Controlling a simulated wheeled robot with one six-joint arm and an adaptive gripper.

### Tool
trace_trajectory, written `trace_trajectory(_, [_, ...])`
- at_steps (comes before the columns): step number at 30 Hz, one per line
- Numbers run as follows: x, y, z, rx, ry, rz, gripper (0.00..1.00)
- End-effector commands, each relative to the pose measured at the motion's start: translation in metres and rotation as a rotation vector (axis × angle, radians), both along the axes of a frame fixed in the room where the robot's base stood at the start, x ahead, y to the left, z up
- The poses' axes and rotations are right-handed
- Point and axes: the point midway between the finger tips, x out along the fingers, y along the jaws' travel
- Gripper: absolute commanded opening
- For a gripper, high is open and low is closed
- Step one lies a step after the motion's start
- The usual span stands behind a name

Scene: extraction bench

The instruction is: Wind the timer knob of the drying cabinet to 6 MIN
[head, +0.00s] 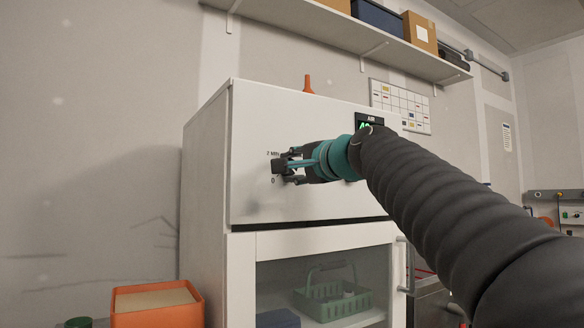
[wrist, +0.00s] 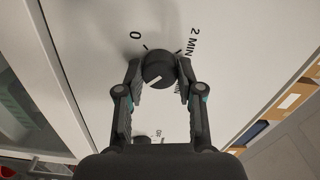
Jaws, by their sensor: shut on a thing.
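The drying cabinet (head: 300,140) is white, with a timer knob (wrist: 158,66) on its upper front panel. The knob is dark and round with a short white mark. The 0 label is at upper left and the 2 MIN label at upper right. Another label on the right is partly hidden by a finger, and I cannot read a 6 MIN label. My gripper (wrist: 160,72) is shut on the knob, one finger on each side. In the head view my gripper (head: 286,167) covers much of the knob.
A second dark knob (wrist: 143,140) sits on the panel, close to my gripper's palm. A lit AIR display (head: 369,123) is partly behind my arm. Below is a glass door (head: 330,272) with a green basket (head: 335,300) inside. An orange bin (head: 155,308) stands at left.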

Motion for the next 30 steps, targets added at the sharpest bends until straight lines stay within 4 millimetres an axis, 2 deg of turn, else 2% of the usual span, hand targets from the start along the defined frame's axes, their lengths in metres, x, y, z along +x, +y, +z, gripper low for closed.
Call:
trace_trajectory(1, [0.0, 0.001, -0.002, 0.006, 0.008, 0.002, 0.44])
trace_trajectory(3, [0.0, 0.001, -0.002, 0.002, 0.006, 0.002, 0.62])
trace_trajectory(4, [0.0, 0.001, -0.001, 0.001, 0.005, 0.001, 0.62])
trace_trajectory(14, [-0.003, -0.002, -0.001, 0.001, 0.001, 0.0, 0.62])
trace_trajectory(30, [-0.058, -0.04, -0.002, 0.0, 0.0, -0.001, 0.62])
